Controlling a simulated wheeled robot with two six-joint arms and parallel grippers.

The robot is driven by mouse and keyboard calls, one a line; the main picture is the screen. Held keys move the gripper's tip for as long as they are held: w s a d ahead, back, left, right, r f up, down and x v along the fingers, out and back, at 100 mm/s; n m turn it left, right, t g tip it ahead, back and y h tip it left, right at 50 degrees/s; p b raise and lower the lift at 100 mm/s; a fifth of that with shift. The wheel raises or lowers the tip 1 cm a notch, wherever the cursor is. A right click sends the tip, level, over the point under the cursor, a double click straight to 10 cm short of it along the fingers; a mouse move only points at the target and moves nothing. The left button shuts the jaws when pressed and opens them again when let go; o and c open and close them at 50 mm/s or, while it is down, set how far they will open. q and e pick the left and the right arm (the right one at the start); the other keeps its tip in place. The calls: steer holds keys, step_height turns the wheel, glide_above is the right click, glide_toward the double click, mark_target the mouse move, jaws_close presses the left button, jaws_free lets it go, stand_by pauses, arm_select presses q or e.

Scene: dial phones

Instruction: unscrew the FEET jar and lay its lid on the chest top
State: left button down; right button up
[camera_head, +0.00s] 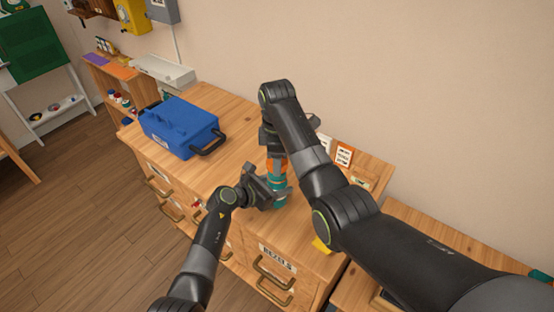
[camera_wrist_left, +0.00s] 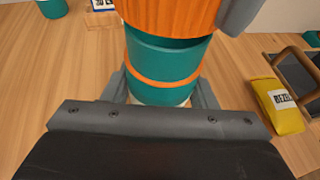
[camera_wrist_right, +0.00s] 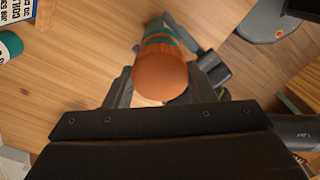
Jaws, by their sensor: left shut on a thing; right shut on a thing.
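The jar (camera_wrist_left: 165,70) has a teal body with an orange band and stands over the chest top (camera_head: 232,165); no FEET label is readable. Its ribbed orange lid (camera_wrist_left: 172,14) is at the top of the jar and also shows in the right wrist view (camera_wrist_right: 160,75). My left gripper (camera_head: 272,192) is shut around the teal body from the side. My right gripper (camera_head: 276,150) reaches down from above and is shut on the lid. A dark edge shows between lid and body; I cannot tell whether the lid is clear of the threads.
A blue toolbox (camera_head: 180,125) sits on the chest's left part, with bare wood between it and the jar. A yellow labelled packet (camera_wrist_left: 278,105) lies near the right edge. Another teal jar (camera_wrist_right: 10,45) and cards (camera_head: 344,155) stand toward the wall.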

steer(key=shift+r, duration=1.6)
arm_select(q)
steer(key=shift+c, duration=2.4)
jaws_free()
